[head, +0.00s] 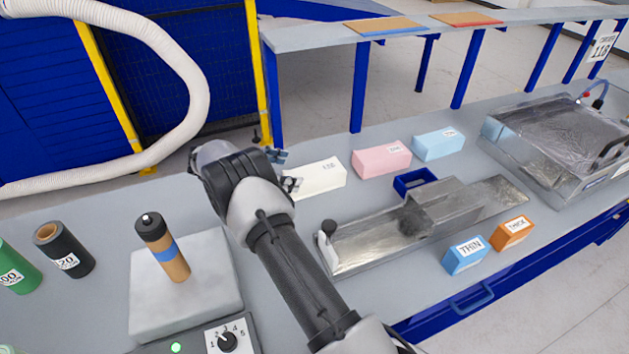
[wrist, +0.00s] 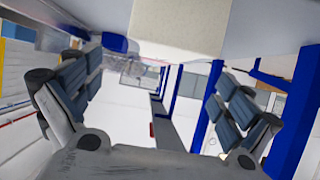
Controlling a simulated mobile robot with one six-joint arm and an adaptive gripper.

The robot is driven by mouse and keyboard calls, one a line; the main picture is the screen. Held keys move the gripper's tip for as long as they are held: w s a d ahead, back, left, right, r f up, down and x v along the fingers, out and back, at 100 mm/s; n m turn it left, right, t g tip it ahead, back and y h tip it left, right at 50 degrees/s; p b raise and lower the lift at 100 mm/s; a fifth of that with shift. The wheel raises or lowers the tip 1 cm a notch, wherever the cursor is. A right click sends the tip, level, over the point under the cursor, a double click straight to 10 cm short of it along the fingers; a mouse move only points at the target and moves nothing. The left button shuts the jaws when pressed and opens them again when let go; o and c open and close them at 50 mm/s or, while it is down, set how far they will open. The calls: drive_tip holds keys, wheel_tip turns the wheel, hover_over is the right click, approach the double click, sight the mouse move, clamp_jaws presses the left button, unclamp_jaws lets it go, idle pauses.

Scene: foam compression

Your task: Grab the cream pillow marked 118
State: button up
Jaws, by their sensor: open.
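The cream pillow (head: 322,179) is a long pale block lying on the grey bench, with a white label on top whose print is too small to read. My gripper (head: 285,171) is at its left end, partly hidden behind my own wrist. In the wrist view my gripper (wrist: 157,72) is open, its two padded fingers wide apart with nothing gripped. The cream pillow (wrist: 180,28) shows at the top of that view, above the gap between the fingers. I cannot tell whether a finger touches it.
Right of the cream pillow lie a pink block (head: 382,159) and a light blue block (head: 437,145). A grey pad (head: 190,310) bears a brown cylinder (head: 163,248) at left.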

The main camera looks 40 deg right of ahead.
sight(309, 172)
drive_tip(key=x, duration=0.4)
drive_tip(key=shift+w+b, duration=0.1)
drive_tip(key=shift+b, duration=0.25)
drive_tip(key=x, duration=0.1)
drive_tip(key=b+x, duration=0.1)
drive_tip(key=x, duration=0.1)
drive_tip(key=b+x, duration=0.1)
drive_tip(key=x, duration=0.1)
drive_tip(key=shift+w+d+f, duration=0.15)
drive_tip(key=shift+w+f, duration=0.05)
drive_tip(key=shift+w, duration=0.05)
drive_tip(key=c, duration=0.9)
drive_tip(key=shift+c, duration=0.2)
